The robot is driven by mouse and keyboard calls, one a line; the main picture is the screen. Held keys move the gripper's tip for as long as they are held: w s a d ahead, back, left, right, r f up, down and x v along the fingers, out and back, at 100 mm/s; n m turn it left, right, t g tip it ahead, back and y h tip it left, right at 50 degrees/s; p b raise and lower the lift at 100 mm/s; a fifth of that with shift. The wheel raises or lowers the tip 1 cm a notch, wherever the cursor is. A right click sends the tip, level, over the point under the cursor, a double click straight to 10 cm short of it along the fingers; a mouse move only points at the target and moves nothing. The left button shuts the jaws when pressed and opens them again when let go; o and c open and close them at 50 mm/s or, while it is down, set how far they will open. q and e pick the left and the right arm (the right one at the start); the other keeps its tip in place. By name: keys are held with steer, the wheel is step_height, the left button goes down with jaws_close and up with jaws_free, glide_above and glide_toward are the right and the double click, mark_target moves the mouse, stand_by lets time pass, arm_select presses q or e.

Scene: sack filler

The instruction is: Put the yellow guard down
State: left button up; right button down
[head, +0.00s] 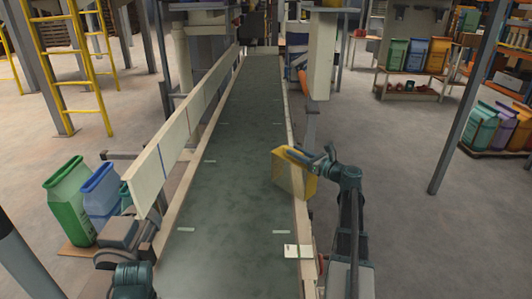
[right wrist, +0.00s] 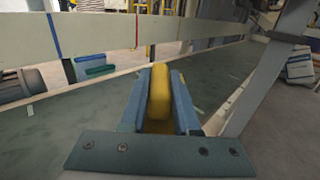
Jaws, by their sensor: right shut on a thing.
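The yellow guard (head: 296,178) is a yellow plate-like piece over the right edge of the conveyor belt. My right gripper (head: 300,153) is shut on its upper part. In the right wrist view the guard (right wrist: 159,95) stands between the two blue-grey fingers, and its lower part is partly hidden by the gripper. I cannot tell whether its bottom edge touches the belt or the side rail. Part of my left arm shows at the lower left of the head view, but its gripper is not visible.
The dark green conveyor belt (head: 235,130) runs away from me, clear of sacks. A pale guard board (head: 170,160) stands along its left side. Green and blue sacks (head: 70,198) stand on the left. A grey post (head: 463,100) stands on the right, with open floor before it.

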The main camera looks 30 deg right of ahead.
steer(key=a+f+b, duration=0.4)
steer(key=a, duration=0.6)
steer(key=shift+w+a+f, duration=0.25)
steer(key=shift+w+a, duration=0.1)
steer(key=shift+w, duration=0.1)
steer(key=shift+f+b, duration=0.15)
steer(key=shift+b, duration=0.2)
steer(key=c, duration=0.6)
jaws_free()
steer(key=shift+c, duration=0.2)
